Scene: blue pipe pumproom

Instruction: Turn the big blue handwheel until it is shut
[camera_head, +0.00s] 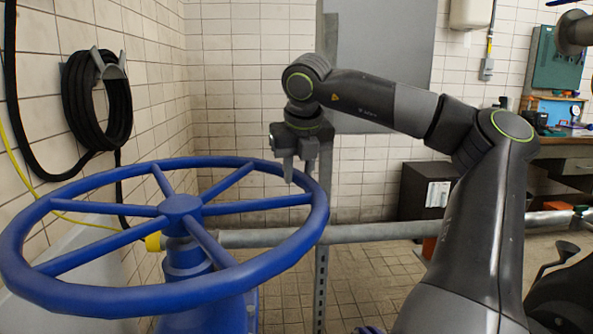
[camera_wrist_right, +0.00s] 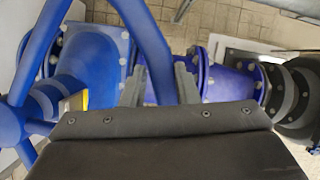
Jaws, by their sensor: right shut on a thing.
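The big blue handwheel (camera_head: 183,205) fills the left of the head view, lying nearly flat, with a thick rim, several spokes and a hub on a blue valve body (camera_head: 190,265). My right gripper (camera_head: 296,172) reaches down onto the rim at the wheel's far right side. In the right wrist view, the two grey fingers (camera_wrist_right: 159,84) stand on either side of the blue rim (camera_wrist_right: 151,45), shut on it. The hub (camera_wrist_right: 12,125) shows at the left of that view. The fingertips are partly hidden by the rim. My left gripper is not in view.
A black hose coil (camera_head: 98,100) hangs on the tiled wall at left. A grey pipe (camera_head: 370,233) runs behind the wheel, beside an upright metal post (camera_head: 321,285). A dark cabinet (camera_head: 412,195) and a workbench (camera_head: 570,150) stand at the back right. Tiled floor (camera_head: 375,275) lies open between.

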